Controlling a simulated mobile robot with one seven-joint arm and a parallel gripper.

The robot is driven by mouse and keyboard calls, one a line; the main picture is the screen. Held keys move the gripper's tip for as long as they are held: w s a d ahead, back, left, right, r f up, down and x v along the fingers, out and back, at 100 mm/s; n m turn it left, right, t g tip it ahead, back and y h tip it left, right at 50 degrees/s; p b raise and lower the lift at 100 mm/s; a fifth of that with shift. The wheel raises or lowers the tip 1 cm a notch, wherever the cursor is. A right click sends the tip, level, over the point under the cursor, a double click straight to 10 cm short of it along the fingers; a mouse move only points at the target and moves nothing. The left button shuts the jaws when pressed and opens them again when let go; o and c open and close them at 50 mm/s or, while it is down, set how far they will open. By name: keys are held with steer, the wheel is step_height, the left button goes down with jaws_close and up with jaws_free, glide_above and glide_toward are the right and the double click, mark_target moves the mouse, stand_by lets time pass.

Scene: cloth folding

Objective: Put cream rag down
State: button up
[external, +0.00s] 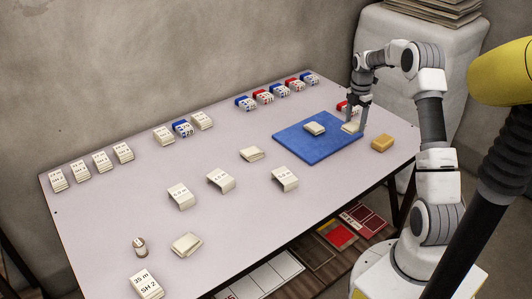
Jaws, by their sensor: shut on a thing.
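My gripper (357,127) is at the right part of the blue mat (320,152), pointing down. It is shut on a small folded cream rag (352,127), which sits between its fingers. The rag is at or just above the mat's right end; I cannot tell whether it touches. A second folded cream rag (314,129) lies on the mat to the left of my gripper, apart from it.
An orange-tan block (382,144) lies right of the mat. A red-and-white pack (345,107) stands close behind my gripper. Several blue and red packs (262,97) line the back. Folded cream cloths (252,154) and labelled cards (181,196) are spread leftward, with bare table between.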

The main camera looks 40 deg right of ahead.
steer(key=s+d, duration=0.2)
steer(key=d, duration=0.4)
steer(key=b, duration=0.1)
glide_above(335, 145)
step_height(335, 145, down, 7)
steer(key=shift+w+d, duration=0.1)
steer(key=shift+f+b, duration=0.6)
steer(key=shift+f, duration=1.3)
steer(key=shift+f, duration=0.15)
steer(key=o, duration=1.3)
